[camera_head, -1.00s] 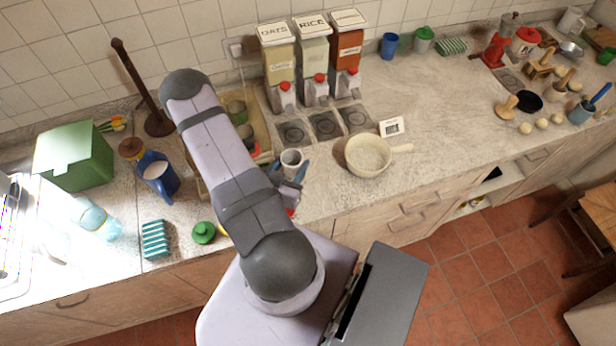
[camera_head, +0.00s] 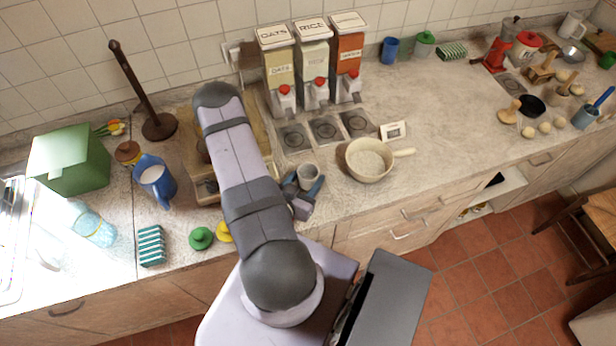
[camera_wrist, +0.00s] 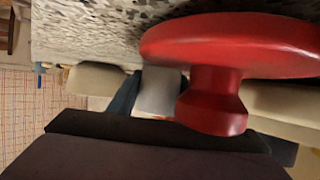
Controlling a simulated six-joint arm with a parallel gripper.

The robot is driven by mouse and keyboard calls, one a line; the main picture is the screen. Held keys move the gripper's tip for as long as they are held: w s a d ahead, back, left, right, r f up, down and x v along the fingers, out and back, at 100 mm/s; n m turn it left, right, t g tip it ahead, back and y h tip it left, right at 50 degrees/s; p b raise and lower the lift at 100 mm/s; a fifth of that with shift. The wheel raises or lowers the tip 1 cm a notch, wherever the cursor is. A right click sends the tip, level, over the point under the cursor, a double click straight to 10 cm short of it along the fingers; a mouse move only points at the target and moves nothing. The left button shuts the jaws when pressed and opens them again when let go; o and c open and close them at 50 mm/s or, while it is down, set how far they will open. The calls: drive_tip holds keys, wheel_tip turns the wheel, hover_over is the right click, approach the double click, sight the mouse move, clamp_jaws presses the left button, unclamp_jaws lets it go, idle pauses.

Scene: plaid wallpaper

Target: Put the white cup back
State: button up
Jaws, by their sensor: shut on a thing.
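The white cup (camera_head: 308,172) is held in my gripper (camera_head: 303,186), whose blue fingers are on either side of it. It is over the counter, left of the cream bowl, with its open top showing. Whether its base touches the counter cannot be told. In the wrist view the cup (camera_wrist: 160,92) is a pale grey shape beside a blue finger.
A red knobbed lid (camera_wrist: 230,45) looms close in the wrist view. The cream bowl with a handle (camera_head: 369,160) stands to the right, dispensers (camera_head: 314,65) behind. A blue jug (camera_head: 155,180), green lid (camera_head: 201,238) and yellow lid (camera_head: 225,232) are left.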

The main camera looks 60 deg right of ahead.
drive_tip(key=shift+f, duration=0.1)
drive_tip(key=shift+f, duration=0.15)
drive_tip(key=o, duration=1.3)
drive_tip(key=shift+r, duration=0.25)
drive_tip(key=shift+a, duration=0.15)
drive_tip(key=p+v, duration=0.3)
drive_tip(key=v, duration=0.6)
drive_tip(key=shift+w+a+r, duration=0.1)
drive_tip(key=shift+a+r, duration=0.1)
drive_tip(key=shift+a, duration=0.15)
drive_tip(key=shift+v, duration=0.95)
drive_tip(key=shift+a, duration=0.1)
